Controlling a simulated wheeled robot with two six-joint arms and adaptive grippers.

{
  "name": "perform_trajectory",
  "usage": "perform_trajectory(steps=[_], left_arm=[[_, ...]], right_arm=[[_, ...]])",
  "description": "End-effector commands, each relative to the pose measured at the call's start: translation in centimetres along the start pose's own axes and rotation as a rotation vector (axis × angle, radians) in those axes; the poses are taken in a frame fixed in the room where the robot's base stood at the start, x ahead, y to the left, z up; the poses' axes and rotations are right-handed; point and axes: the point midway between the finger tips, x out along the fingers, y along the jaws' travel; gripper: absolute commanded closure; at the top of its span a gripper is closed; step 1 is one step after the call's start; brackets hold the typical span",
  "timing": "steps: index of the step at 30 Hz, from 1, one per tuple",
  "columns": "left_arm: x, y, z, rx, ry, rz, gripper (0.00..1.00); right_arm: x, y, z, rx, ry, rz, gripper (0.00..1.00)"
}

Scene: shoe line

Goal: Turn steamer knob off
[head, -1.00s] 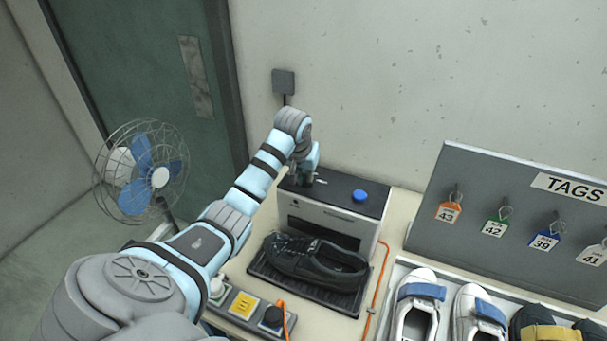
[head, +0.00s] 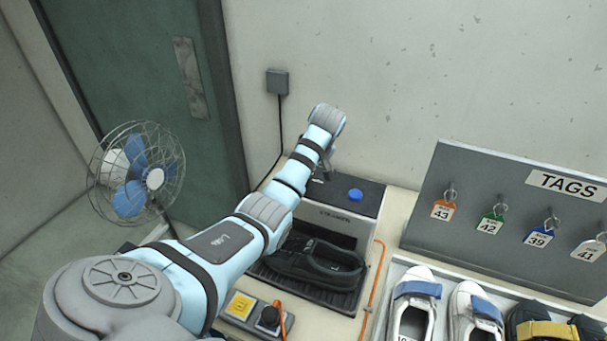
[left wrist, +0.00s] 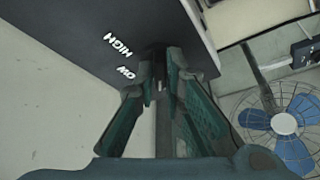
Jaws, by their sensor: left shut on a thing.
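The steamer (head: 357,209) is a white and black box on the bench, with a blue button (head: 355,195) on its dark top. In the left wrist view the dark steamer panel (left wrist: 85,35) carries the words HIGH and another partly covered label. My left gripper (left wrist: 160,82) is shut on the dark knob at this panel, its two fingers on either side. The knob is mostly hidden between the fingers. In the head view my left gripper (head: 327,172) is at the steamer's top left, partly hidden by my wrist. My right gripper is not in view.
A black shoe (head: 320,264) lies on a dark ribbed tray in front of the steamer. A control box with a yellow button (head: 240,305) and an orange cable (head: 374,285) are near it. A fan (head: 137,172) stands left, a tag board (head: 440,240) right.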

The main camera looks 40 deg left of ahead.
Motion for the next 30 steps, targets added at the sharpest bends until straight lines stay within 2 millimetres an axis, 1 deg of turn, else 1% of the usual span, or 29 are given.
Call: perform_trajectory(steps=[9,22,23,24,26,30], left_arm=[[-0.07,0.09,-0.24,-0.084,0.005,-0.031,1.0],[-0.06,0.08,-0.27,-0.091,0.006,-0.034,1.0],[-0.05,0.07,-0.26,-0.091,0.006,-0.034,0.85],[-0.05,0.07,-0.25,-0.091,0.005,-0.035,0.79],[-0.04,0.09,-0.2,-0.09,0.004,-0.035,0.7],[-0.03,0.14,-0.11,-0.088,0.003,-0.035,0.7]], right_arm=[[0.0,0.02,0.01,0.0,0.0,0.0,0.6],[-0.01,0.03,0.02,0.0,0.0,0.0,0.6],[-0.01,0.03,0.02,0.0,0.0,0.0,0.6],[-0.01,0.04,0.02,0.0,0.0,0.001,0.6],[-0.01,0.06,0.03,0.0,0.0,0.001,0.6],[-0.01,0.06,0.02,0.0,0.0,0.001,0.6]])
